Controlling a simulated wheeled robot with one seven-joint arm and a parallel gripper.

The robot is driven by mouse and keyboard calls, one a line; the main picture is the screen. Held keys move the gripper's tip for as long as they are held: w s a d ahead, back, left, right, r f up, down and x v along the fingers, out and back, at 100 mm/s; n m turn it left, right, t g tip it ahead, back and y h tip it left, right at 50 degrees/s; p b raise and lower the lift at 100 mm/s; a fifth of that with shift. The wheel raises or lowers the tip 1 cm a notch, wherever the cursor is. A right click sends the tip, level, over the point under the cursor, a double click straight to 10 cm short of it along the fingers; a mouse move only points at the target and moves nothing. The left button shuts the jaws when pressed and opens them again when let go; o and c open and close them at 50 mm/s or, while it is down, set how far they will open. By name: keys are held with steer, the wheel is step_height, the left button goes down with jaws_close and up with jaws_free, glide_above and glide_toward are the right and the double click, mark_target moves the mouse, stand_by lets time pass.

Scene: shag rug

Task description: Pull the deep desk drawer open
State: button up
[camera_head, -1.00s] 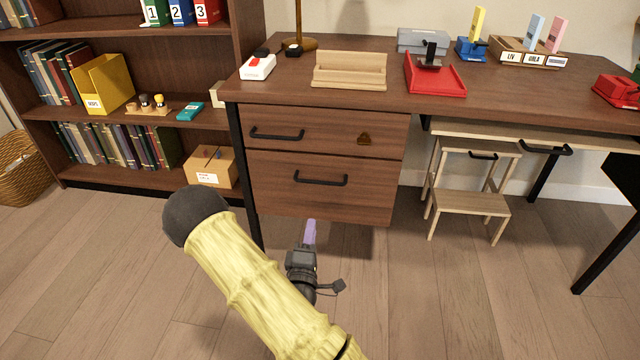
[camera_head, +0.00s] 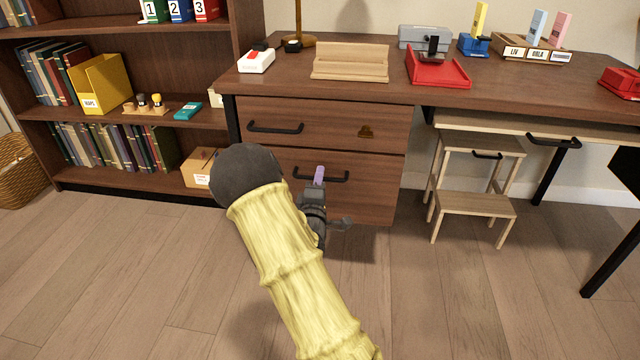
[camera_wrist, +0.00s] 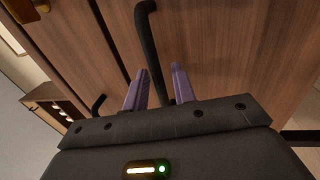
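The deep desk drawer (camera_head: 365,195) is the lower of two brown wooden drawers and sits shut under the desk top. Its black bar handle (camera_head: 338,177) is partly hidden by my gripper (camera_head: 319,176) in the head view. In the wrist view the handle (camera_wrist: 149,42) runs down the picture and passes between the two purple fingertips of my gripper (camera_wrist: 158,82). The fingers are apart, one on each side of the bar. I cannot tell whether either finger touches it.
The upper drawer (camera_head: 330,118) is shut, with its own black handle (camera_head: 275,128) above my gripper. A bookshelf (camera_head: 130,185) stands at the left. A wooden step stool (camera_head: 472,205) stands to the right. The floor before the drawers is clear.

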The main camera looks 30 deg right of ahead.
steer(key=shift+w+d+r, duration=0.1)
steer(key=shift+w+d, duration=0.1)
jaws_close()
steer(key=shift+a, duration=0.1)
